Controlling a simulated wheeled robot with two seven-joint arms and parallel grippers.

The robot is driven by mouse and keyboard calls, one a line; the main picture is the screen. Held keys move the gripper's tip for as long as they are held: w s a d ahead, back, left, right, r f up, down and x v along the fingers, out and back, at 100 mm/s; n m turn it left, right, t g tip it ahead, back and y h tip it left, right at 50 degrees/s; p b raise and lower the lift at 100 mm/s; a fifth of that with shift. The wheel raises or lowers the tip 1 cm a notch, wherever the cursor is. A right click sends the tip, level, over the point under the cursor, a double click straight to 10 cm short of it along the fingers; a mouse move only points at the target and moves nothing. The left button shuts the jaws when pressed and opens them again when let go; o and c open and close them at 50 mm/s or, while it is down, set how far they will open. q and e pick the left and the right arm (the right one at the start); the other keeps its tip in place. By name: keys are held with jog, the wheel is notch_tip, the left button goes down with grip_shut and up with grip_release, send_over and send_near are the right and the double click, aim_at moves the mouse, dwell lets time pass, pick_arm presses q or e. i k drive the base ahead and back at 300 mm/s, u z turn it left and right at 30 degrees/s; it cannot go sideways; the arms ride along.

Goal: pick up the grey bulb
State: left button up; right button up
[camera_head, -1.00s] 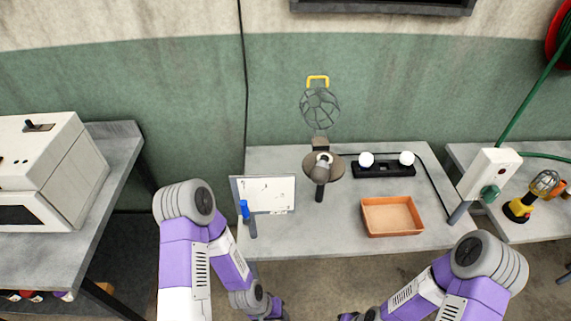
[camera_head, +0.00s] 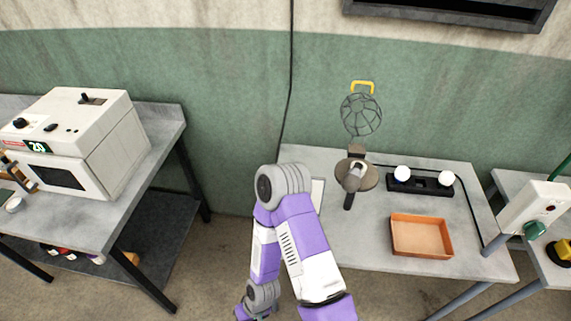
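A grey bulb (camera_head: 353,178) appears to sit in the brown, disc-shaded lamp (camera_head: 356,163) on the middle table, below the wire cage. My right gripper is out of view.
A black holder (camera_head: 434,185) with two white bulbs and an empty orange tray (camera_head: 421,236) are on the table (camera_head: 375,240). My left arm hides most of the whiteboard (camera_head: 318,194). A white oven-like machine (camera_head: 85,145) stands on the left table.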

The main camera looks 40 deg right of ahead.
aim_at(351, 182)
jog(key=u, duration=0.65)
jog(key=k, duration=1.3)
jog(key=z, duration=1.3)
jog(key=i, duration=0.55)
jog(key=u, duration=0.05)
